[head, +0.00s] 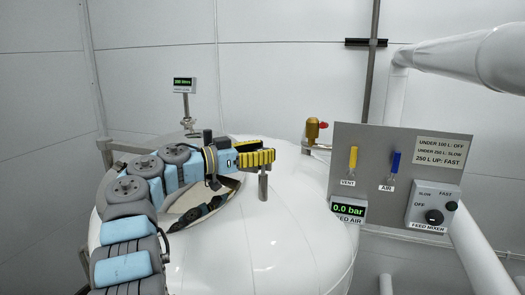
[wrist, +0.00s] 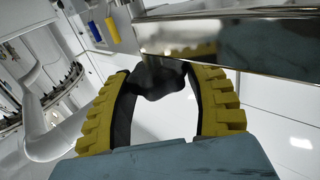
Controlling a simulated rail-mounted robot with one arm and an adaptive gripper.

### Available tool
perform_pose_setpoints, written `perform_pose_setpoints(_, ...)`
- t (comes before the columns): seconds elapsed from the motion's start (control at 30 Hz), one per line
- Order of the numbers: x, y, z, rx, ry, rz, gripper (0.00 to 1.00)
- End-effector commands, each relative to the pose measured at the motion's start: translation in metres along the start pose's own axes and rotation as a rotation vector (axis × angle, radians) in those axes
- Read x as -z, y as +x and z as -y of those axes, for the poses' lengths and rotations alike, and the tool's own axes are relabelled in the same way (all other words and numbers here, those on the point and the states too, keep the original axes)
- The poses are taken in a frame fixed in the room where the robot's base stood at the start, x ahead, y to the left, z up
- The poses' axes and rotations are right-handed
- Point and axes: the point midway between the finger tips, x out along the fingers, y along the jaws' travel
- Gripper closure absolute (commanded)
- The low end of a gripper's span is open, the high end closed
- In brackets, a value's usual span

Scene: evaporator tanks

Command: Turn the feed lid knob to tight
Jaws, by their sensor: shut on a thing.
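The feed lid knob (wrist: 160,82) is black and lobed, and sits between my yellow-padded fingers in the wrist view. My gripper (head: 257,157) is shut on it, with a finger on each side. The round feed lid (head: 178,208) is partly covered by my arm. How tight the knob is cannot be seen.
A grey panel (head: 400,150) at right carries a yellow vent handle (head: 352,158), a blue air handle (head: 391,162) and a mixer switch box (head: 433,207). The pressure display (head: 348,210) reads 0.0 bar. A brass valve (head: 313,128) and a small level display (head: 183,85) stand near my arm.

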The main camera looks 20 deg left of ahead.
Motion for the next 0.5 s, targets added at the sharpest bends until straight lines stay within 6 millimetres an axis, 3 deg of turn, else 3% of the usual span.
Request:
perform_pose_setpoints(0.1, -0.0032, 0.0011, 0.0001, -0.001, -0.003, 0.004, 0.8)
perform_pose_setpoints(0.13, -0.0031, 0.0011, 0.0, 0.0, -0.003, 0.004, 0.41)
perform_pose_setpoints(0.2, -0.0027, 0.0011, 0.0, -0.001, -0.002, 0.003, 0.21)
perform_pose_setpoints(0.23, -0.0025, 0.001, 0.0, 0.0, -0.002, 0.003, 0.16)
perform_pose_setpoints(0.5, -0.001, 0.0003, 0.0001, 0.0, -0.001, 0.001, 0.16)
